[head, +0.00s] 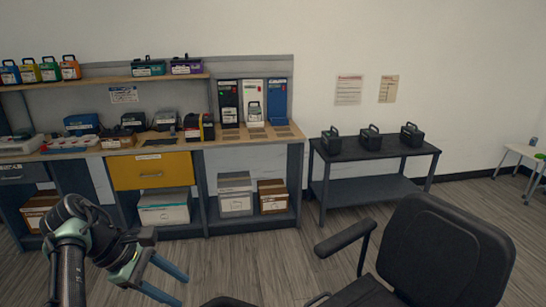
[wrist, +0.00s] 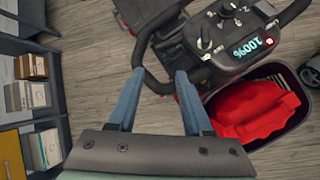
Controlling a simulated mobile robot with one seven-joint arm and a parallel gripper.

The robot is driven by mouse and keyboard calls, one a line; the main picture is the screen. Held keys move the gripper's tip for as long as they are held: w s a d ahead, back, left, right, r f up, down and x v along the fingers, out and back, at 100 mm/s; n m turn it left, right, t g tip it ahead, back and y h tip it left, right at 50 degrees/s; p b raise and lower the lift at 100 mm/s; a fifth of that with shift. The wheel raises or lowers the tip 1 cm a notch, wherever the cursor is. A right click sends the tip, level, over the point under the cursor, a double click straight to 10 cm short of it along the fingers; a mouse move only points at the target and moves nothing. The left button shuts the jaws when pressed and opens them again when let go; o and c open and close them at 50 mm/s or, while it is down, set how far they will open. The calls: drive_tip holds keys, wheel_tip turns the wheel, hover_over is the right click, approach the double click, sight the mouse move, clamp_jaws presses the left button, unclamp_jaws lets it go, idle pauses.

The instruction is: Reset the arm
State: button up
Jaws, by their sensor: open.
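My gripper (head: 165,278) is at the lower left of the head view, in front of the workbench and above the floor. Its two blue fingers are apart with nothing between them. In the wrist view my gripper (wrist: 158,98) also shows open, its fingers pointing towards a scooter's black handlebar (wrist: 140,58). The handlebar lies beyond the fingertips; I cannot tell the exact gap. The scooter's console (wrist: 232,40) reads 100%, and a dark basket (wrist: 302,112) below it holds a red cloth-like item (wrist: 255,115).
A workbench (head: 230,142) with a yellow drawer (head: 150,171) stands behind my arm, with chargers and boxes on it. A low black table (head: 375,150) bears three dark battery packs (head: 370,137). A black seat (head: 445,250) fills the lower right. Floor shows between bench and seat.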

drive_tip(key=w+d+r+m+t+y+p, duration=0.1)
drive_tip(key=w+d+r+m+t+y, duration=0.25)
drive_tip(key=w+r, duration=0.3)
drive_tip(key=w+d+r+m+t+y, duration=0.2)
drive_tip(key=w+r+m+t, duration=0.3)
drive_tip(key=r, duration=0.3)
drive_tip(key=d+r+t, duration=0.4)
drive_tip(key=r, duration=0.4)
drive_tip(key=s+d+r+m+t, duration=0.2)
drive_tip(key=s+d+r+t, duration=0.1)
drive_tip(key=s+r, duration=0.6)
drive_tip(key=s+d+r+m+t+p, duration=0.1)
drive_tip(key=s+d+r+m+t, duration=0.2)
drive_tip(key=s+r, duration=0.5)
drive_tip(key=s+d+r+m+t, duration=0.3)
drive_tip(key=s+r+t, duration=0.3)
drive_tip(key=s+r, duration=0.3)
drive_tip(key=shift+s+d+r+y, duration=0.4)
drive_tip(key=shift+d+r, duration=0.3)
drive_tip(key=shift+d, duration=0.2)
drive_tip(key=shift+t, duration=0.25)
